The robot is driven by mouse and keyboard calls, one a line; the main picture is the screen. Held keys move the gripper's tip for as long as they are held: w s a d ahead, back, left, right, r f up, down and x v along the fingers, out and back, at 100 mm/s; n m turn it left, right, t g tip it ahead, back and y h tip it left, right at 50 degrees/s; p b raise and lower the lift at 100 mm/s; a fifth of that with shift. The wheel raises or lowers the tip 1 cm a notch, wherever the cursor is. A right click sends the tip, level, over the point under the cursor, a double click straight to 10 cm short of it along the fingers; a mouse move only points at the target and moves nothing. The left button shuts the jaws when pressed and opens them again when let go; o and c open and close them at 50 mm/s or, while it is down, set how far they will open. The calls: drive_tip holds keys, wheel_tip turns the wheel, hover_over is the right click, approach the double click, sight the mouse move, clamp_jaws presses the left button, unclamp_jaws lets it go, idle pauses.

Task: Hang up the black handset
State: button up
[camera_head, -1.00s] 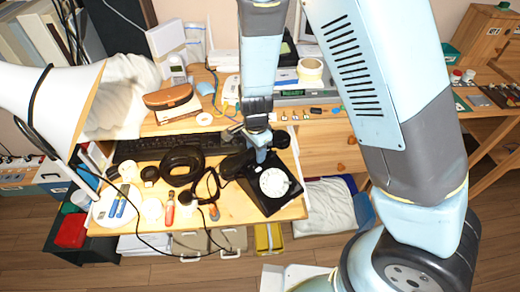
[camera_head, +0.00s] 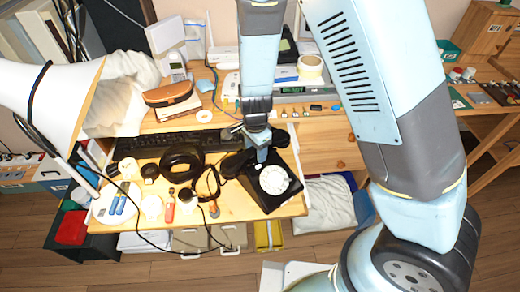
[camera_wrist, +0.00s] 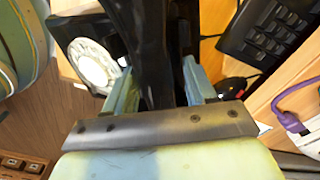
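The black dial phone (camera_head: 268,201) with a white dial stands at the right front of the desk, turned at an angle. My gripper (camera_head: 262,155) is at the phone's rear, above its cradle area. The black handset (camera_head: 236,164) runs crosswise there, one end left of my gripper and the other behind it at right. In the wrist view the handset (camera_wrist: 152,60) lies between the two fingers of my gripper (camera_wrist: 160,70), which look shut on it. The phone's dial (camera_wrist: 93,62) shows left of the fingers. My gripper hides the cradle contact, so I cannot tell if the handset touches it.
A black keyboard (camera_head: 150,143) lies behind, and black headphones (camera_head: 181,160) lie left of the phone. A corded headset (camera_head: 209,183), a red-handled tool (camera_head: 170,207) and a white plate (camera_head: 104,207) fill the front left. The desk edge is close to the phone.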

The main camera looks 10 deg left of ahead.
drive_tip(key=shift+s+d+f, duration=0.1)
drive_tip(key=shift+s+d, duration=0.1)
drive_tip(key=shift+r, duration=0.4)
wheel_tip(320, 180, up, 13)
drive_tip(key=shift+w, duration=0.2)
drive_tip(key=shift+a, duration=0.15)
idle(0.3)
drive_tip(key=shift+r, duration=0.1)
